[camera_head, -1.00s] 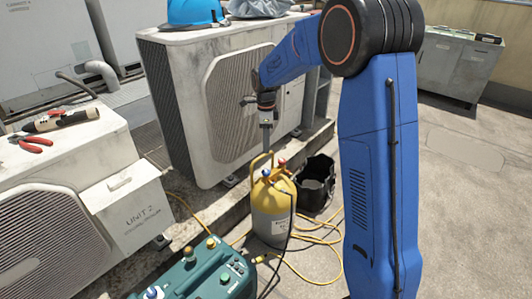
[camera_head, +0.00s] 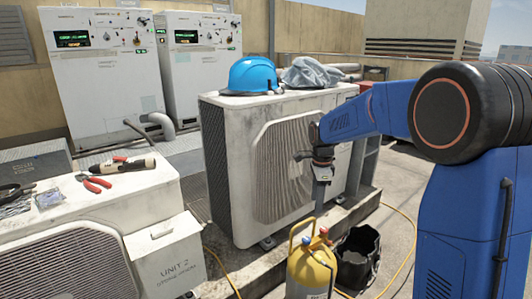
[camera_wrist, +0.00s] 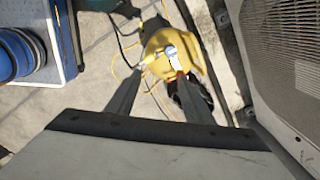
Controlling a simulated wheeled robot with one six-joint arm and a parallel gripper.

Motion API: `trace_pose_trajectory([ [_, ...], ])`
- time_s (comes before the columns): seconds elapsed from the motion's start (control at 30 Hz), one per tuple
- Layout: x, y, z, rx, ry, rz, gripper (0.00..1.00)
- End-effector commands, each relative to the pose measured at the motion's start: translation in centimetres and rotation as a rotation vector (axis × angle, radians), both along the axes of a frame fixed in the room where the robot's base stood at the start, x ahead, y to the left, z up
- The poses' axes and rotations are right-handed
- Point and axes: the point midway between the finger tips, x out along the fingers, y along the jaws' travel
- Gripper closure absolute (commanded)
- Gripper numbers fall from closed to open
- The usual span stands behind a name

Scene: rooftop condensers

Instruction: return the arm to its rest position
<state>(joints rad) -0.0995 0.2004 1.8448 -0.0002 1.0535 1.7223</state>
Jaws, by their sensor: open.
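My blue arm (camera_head: 470,215) stands at the right of the head view and reaches left, with its wrist bent down. My gripper (camera_head: 318,206) points downward in front of the white condenser, just above the yellow cylinder (camera_head: 308,270). In the wrist view, the two fingers of my gripper (camera_wrist: 158,78) are spread apart with nothing held between them. The cylinder (camera_wrist: 160,45) with its blue knob (camera_wrist: 172,52) shows beyond the fingertips. Whether a finger touches its handle is hard to tell.
The condenser (camera_head: 225,150) behind my gripper carries a blue helmet (camera_head: 254,75) and a grey cloth (camera_head: 312,72). A black bucket (camera_head: 357,258) stands right of the cylinder. Pliers (camera_head: 93,182) lie on the near left unit (camera_head: 110,215). A yellow hose (camera_head: 408,255) runs over the floor.

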Motion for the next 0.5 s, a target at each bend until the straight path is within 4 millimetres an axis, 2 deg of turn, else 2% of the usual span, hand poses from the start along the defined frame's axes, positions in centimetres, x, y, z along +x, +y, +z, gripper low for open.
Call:
trace_pose_trajectory([
  [0.03, -1.4, -0.4, 1.1, -0.001, -0.015, 0.045, 0.53],
  [0.2, -5.8, -1.4, 3.8, -0.011, -0.057, 0.221, 0.53],
  [0.5, -13.8, -3.0, 7.0, -0.050, -0.127, 0.530, 0.53],
])
